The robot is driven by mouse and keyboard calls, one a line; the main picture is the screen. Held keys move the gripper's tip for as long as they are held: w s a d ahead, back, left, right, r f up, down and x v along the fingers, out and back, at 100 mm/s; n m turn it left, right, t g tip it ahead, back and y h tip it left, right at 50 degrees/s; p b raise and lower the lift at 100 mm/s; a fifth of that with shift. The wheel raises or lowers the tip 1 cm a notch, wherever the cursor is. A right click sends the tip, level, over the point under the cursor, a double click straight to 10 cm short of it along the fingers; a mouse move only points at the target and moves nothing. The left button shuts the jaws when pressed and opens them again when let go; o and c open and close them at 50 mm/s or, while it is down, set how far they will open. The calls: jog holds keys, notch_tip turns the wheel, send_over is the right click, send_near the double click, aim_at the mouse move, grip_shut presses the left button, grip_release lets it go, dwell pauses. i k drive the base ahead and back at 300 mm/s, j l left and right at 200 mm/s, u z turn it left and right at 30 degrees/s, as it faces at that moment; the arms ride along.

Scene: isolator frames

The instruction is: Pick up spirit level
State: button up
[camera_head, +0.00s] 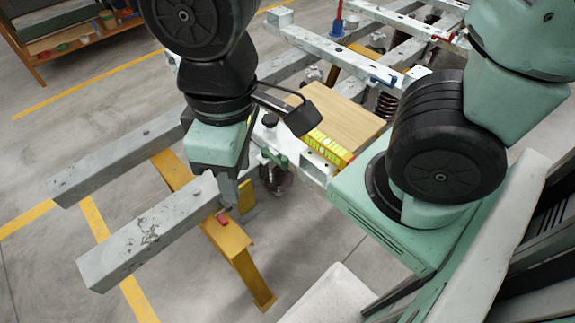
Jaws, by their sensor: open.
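The spirit level appears to be the bright yellow bar (328,148) with a red end. It lies on the metal frame, along the front edge of a wooden board (350,115). My gripper (232,192) points down to the left of the bar, clearly apart from it, beside the end of a grey steel beam. Its jaws are open, and I see nothing held in them. The fingertips are small and partly hidden against the beam and the yellow support.
Two grey beams (135,242) jut left across a yellow trestle (236,243). A small red piece (222,220) sits on the trestle. Clamps and a dark spring (386,105) crowd the frame. A wooden workbench (70,35) stands far left. Open floor lies at left.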

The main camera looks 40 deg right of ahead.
aim_at(340, 157)
jog(key=k+j+z, duration=0.2)
jog(key=z, duration=0.2)
jog(key=k+j+z, duration=0.25)
jog(key=z, duration=0.15)
jog(key=k+j+z, duration=0.15)
jog(key=z, duration=0.25)
jog(key=k, duration=0.1)
